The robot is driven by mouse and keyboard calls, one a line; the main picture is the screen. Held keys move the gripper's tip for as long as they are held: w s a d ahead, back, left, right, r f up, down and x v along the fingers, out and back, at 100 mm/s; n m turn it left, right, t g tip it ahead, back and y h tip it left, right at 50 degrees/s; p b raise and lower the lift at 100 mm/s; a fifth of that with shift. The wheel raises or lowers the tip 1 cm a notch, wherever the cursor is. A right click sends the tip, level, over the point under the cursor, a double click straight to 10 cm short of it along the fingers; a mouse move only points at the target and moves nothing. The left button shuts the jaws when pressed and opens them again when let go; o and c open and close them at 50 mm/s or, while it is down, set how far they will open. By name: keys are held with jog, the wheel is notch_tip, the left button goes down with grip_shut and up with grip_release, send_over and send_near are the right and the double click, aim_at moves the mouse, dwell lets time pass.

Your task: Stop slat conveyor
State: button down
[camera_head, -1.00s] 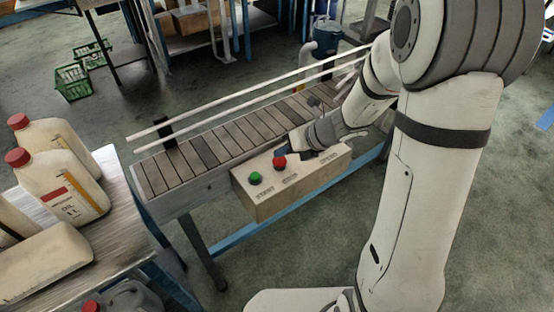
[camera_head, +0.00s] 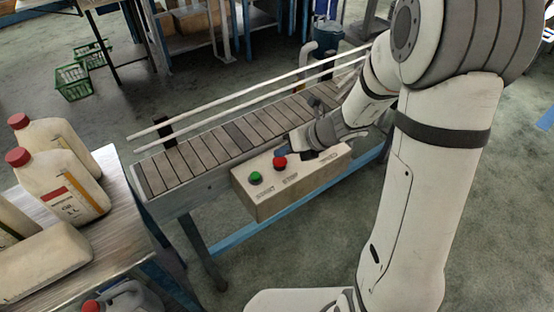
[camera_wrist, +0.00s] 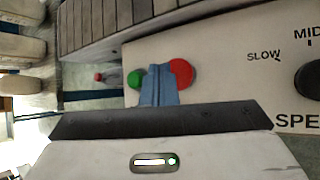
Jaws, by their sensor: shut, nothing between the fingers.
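The slat conveyor (camera_head: 205,151) runs across the middle of the head view, with no bottles visible on its slats. Its control box (camera_head: 262,201) is fixed on the near side. The box has a green START button (camera_head: 255,178) and a red STOP button (camera_head: 280,163). My gripper (camera_head: 284,153) is shut and empty, with its fingertips right at the red button. In the wrist view the blue fingers (camera_wrist: 160,84) overlap the left part of the red button (camera_wrist: 183,73), and the green button (camera_wrist: 134,79) is just left of them. I cannot tell whether the fingertips press the red button.
A speed knob (camera_wrist: 309,80) is on the box right of the buttons. A table (camera_head: 118,215) at left carries several oil bottles (camera_head: 60,180) with red caps. Guide rails (camera_head: 240,110) run along the conveyor's far side. Green crates (camera_head: 73,82) stand on the floor behind.

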aim_at(284, 161)
jog(key=shift+w+f, duration=0.1)
jog(key=shift+f, duration=0.3)
jog(key=shift+f+b, duration=0.55)
dwell(0.5)
jog(key=shift+r, duration=0.15)
jog(key=shift+r+p, duration=0.85)
jog(key=shift+p, duration=0.1)
notch_tip(284, 161, up, 5)
jog(key=p, duration=0.5)
dwell(0.5)
